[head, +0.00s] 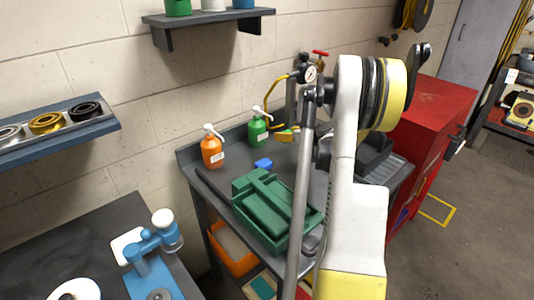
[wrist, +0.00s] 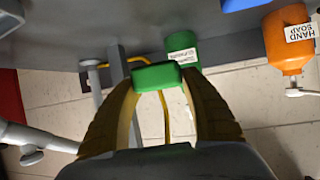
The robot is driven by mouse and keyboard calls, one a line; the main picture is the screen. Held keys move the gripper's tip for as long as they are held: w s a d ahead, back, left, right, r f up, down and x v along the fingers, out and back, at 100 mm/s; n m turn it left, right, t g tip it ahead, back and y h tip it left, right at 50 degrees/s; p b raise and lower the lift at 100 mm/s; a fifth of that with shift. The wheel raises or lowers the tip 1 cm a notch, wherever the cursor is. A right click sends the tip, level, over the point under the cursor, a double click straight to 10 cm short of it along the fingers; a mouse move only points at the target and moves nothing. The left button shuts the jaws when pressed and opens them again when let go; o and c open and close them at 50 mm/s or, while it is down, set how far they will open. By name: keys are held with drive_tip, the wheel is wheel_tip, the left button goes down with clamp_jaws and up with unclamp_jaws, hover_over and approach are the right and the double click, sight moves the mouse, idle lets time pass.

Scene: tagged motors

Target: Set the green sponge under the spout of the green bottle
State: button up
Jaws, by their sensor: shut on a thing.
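My gripper (wrist: 158,82) is shut on the green sponge (wrist: 158,75), which sits between the two fingertips in the wrist view. The green bottle has a white pump top and stands upright at the back of the bench. In the wrist view the bottle (wrist: 183,50) is right behind the sponge; the gap between them is hard to judge, and its spout is hidden.
An orange bottle (head: 212,152) stands left of the green one, and a blue sponge (head: 263,163) lies in front. A dark green case (head: 262,205) fills the front of the bench. A yellow hose (head: 272,92) and gauge (head: 310,74) are behind my gripper.

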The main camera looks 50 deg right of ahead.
drive_tip(key=b, duration=0.2)
hover_over(272, 153)
wheel_tip(272, 153, down, 4)
drive_tip(key=shift+a+r, duration=0.15)
drive_tip(key=shift+r, duration=0.1)
drive_tip(key=shift+f+b, duration=0.75)
drive_tip(key=shift+f, duration=1.2)
drive_tip(key=shift+f, duration=0.15)
drive_tip(key=o, duration=0.8)
drive_tip(key=shift+o, duration=0.2)
